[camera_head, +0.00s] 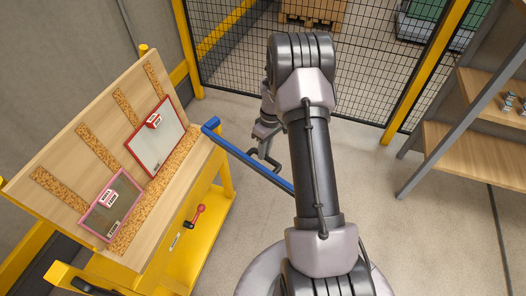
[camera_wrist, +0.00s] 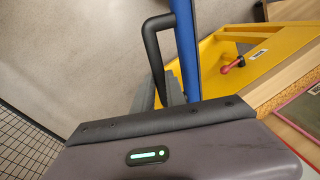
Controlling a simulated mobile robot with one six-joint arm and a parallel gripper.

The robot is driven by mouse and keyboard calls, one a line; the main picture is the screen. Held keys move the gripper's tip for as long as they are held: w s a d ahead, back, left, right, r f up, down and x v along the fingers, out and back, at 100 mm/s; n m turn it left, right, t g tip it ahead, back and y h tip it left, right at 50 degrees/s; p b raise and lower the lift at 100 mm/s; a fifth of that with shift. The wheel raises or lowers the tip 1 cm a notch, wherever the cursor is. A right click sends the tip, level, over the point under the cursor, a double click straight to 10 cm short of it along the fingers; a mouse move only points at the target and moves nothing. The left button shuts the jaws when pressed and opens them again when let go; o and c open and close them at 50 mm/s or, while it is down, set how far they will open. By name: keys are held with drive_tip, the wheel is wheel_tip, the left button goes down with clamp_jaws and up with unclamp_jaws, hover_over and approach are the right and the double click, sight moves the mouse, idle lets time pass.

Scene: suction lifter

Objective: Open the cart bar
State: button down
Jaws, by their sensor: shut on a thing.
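The cart bar is a long blue bar (camera_head: 240,154). It starts at the far corner of the yellow cart (camera_head: 212,222) and slants right, away from the cart's side, until my arm hides its end. A black bent handle (camera_head: 265,160) is fixed to the bar. In the wrist view the blue bar (camera_wrist: 185,45) runs upright beside the black handle (camera_wrist: 152,42). My gripper (camera_head: 264,138) is shut on the handle. In the wrist view its fingers (camera_wrist: 166,93) show around the handle's lower part, which my wrist housing partly hides.
The cart bears a slanted wooden rack with two framed panels (camera_head: 157,140) (camera_head: 110,205). A red lever (camera_head: 196,216) sits on the cart's side. A mesh fence (camera_head: 235,50) stands behind, shelves (camera_head: 470,155) at right. Floor right of my arm is clear.

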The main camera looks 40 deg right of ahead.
drive_tip(key=shift+w, duration=0.1)
drive_tip(key=c, duration=1.4)
unclamp_jaws()
drive_tip(key=shift+w+a, duration=0.1)
drive_tip(key=shift+o, duration=0.2)
drive_tip(key=d+r+p, duration=0.3)
drive_tip(key=r+p, duration=0.2)
drive_tip(key=r, duration=1.2)
drive_tip(key=shift+w+d+p, duration=0.15)
drive_tip(key=shift+w+p, duration=0.2)
drive_tip(key=shift+p, duration=0.05)
